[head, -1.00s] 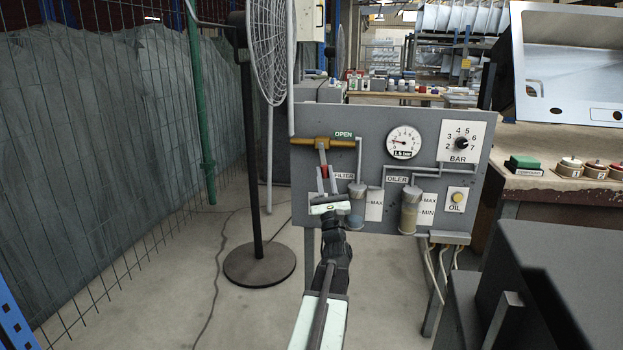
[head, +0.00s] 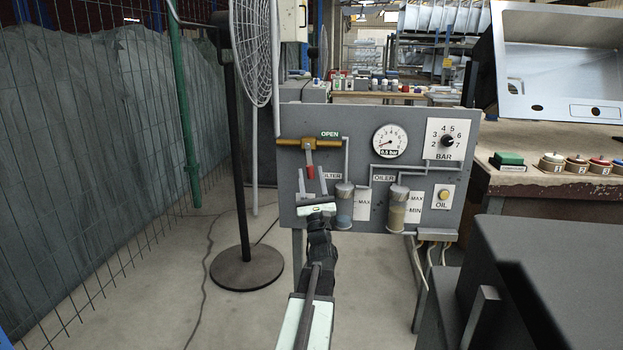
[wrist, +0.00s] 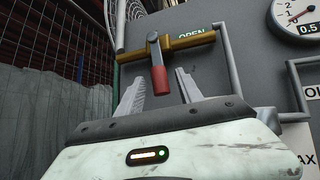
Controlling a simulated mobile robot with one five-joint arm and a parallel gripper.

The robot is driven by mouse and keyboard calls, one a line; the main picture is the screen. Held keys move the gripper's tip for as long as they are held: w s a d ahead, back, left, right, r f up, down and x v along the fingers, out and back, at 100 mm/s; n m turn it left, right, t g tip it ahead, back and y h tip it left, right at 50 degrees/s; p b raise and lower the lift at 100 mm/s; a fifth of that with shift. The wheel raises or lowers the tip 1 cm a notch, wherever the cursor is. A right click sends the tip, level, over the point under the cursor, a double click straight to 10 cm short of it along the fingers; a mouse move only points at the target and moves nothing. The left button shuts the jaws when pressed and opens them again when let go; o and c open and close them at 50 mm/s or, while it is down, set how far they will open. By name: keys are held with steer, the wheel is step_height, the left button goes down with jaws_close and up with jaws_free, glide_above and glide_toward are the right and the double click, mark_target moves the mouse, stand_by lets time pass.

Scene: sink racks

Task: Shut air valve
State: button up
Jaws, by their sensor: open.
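The air valve (head: 290,143) is a brass body on a horizontal pipe on the grey panel, with a green OPEN label (head: 329,134) at its upper right. Its grey lever with a red grip (head: 310,172) hangs down, about square to the pipe. The grip also shows in the wrist view (wrist: 160,81). My gripper (head: 312,175) is open just below the lever. In the wrist view its two fingers (wrist: 159,83) stand apart on either side of the red grip, with visible gaps; contact is not seen.
The panel (head: 292,190) carries a pressure gauge (head: 390,141) reading low, a BAR knob (head: 447,141), and filter and oiler bowls (head: 397,208) right of my gripper. A fan (head: 247,268) stands on the left. A workbench (head: 545,185) is at the right.

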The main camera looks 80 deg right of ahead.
steer(key=b+v, duration=0.5)
steer(key=v, duration=0.2)
steer(key=shift+a+f, duration=0.25)
steer(key=shift+f, duration=0.05)
